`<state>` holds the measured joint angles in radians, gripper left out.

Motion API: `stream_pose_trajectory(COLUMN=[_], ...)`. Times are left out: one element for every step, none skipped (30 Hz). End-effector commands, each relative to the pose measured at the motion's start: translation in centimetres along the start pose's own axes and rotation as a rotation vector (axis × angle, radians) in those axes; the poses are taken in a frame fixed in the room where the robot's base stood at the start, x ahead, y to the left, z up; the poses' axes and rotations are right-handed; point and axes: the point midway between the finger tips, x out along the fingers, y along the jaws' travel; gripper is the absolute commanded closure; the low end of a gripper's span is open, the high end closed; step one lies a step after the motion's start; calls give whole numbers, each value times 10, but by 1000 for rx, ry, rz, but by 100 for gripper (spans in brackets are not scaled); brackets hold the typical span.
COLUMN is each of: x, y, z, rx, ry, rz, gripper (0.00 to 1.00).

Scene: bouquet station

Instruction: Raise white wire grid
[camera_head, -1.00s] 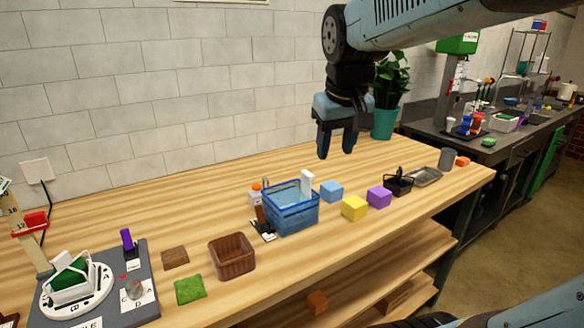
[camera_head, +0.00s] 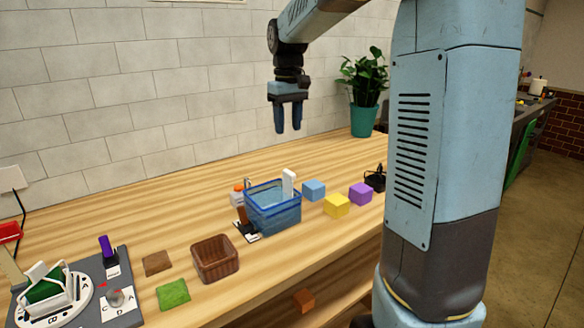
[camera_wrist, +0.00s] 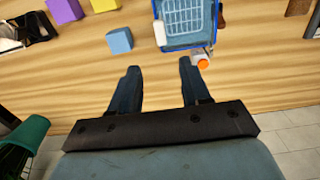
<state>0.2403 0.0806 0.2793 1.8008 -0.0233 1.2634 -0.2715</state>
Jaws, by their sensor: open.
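A white wire-like frame (camera_head: 45,290) stands around a green piece on a round white lettered plate at the lower left. A pale grid (camera_wrist: 183,18) shows inside the blue basket (camera_head: 273,222) in the wrist view; I cannot tell which of the two is the white wire grid. A white upright block (camera_head: 288,182) stands at the basket's rim. My gripper (camera_head: 288,122) is open and empty, high above the table, fingers down. In the wrist view, its fingers (camera_wrist: 160,70) are apart with bare wood between them.
A brown basket (camera_head: 215,262), green mat (camera_head: 173,294) and brown mat (camera_head: 158,263) lie left of the blue basket. Blue (camera_head: 314,189), yellow (camera_head: 336,205) and purple (camera_head: 360,193) cubes are to its right. A potted plant (camera_head: 363,95) stands behind. My arm column blocks the right side.

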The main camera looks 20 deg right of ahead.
Motion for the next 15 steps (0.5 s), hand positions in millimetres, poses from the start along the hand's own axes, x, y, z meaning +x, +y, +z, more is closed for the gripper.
stream_pose_trajectory(x=[5,8,13,17,22,29,34,40,47,52,57,64,70,75,82], y=[0,0,0,0,0,0,0,1,0,1,0,0,0,0,0], z=[0,0,0,1,1,1,1,1,1,1,1,1,1,1,1], rx=[0,0,0,0,0,1,1,1,1,1,1,1,1,1,2], ry=[-2,-2,-3,-3,-3,-4,-4,-3,-4,-3,-3,-3,-4,-4,-3], rz=[-1,-1,-1,-1,-1,-1,-1,-1,-1,-1,-1,-1,-2,-2,-2], gripper=[53,53,53,53,53,53,53,53,53,53,53,53,53,53,53])
